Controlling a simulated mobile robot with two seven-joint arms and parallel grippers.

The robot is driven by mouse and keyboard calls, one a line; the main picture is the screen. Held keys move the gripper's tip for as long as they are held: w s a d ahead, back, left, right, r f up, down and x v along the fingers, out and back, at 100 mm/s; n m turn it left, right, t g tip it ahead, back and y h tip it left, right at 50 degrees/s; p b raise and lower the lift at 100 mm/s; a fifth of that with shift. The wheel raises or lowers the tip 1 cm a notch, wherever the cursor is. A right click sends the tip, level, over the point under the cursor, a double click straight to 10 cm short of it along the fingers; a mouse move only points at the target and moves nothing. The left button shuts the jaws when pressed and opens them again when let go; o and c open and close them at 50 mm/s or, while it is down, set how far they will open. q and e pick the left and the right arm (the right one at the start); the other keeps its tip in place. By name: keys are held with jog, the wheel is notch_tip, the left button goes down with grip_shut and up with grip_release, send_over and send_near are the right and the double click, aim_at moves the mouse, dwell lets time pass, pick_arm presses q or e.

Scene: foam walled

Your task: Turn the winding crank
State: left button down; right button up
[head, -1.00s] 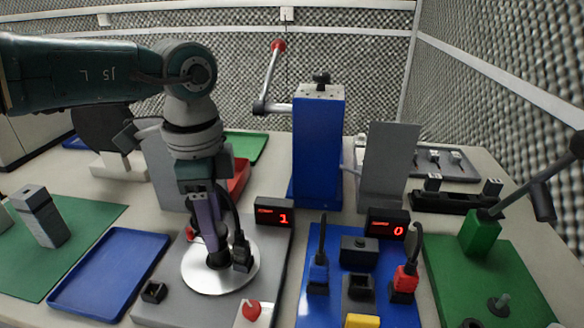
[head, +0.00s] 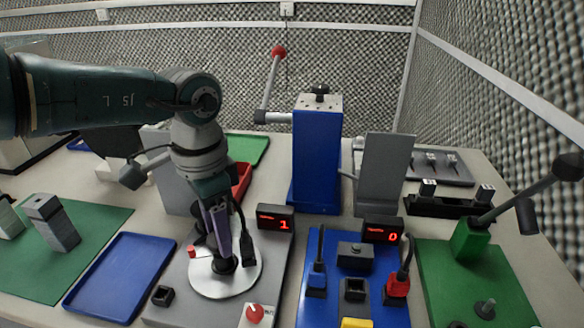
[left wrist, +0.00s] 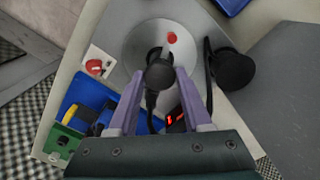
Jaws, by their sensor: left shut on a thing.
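A silver disc (head: 206,288) lies flat on a grey board at the front left, with a black knob standing up from it. My left gripper (head: 223,262) reaches down over the disc, its purple fingers closed on the black knob. In the left wrist view, the fingers (left wrist: 160,92) sit on both sides of the black knob (left wrist: 160,72), and a red spot shows on the disc (left wrist: 138,42). A counter (head: 275,222) behind the disc reads 1. A cranked arm with a red ball (head: 279,51) stands on the blue tower (head: 316,160). My right gripper is out of view.
A red dial (head: 255,313) and a small black socket (head: 162,296) are near the disc. A blue tray (head: 120,275) lies to the left. A blue board with plugs and a second counter (head: 382,232) reading 0 is to the right. A black-knobbed lever (head: 515,190) rises from a green block at far right.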

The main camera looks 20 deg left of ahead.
pick_arm(q)
jog(key=shift+n+p, duration=1.55)
jog(key=shift+n, duration=0.85)
jog(key=shift+n, duration=0.6)
jog(key=shift+c, duration=1.7)
grip_release()
jog(key=shift+r, duration=0.15)
notch_tip(320, 180, up, 10)
jog(key=p, duration=1)
jog(key=shift+d+f, duration=0.1)
jog(key=shift+f, duration=0.1)
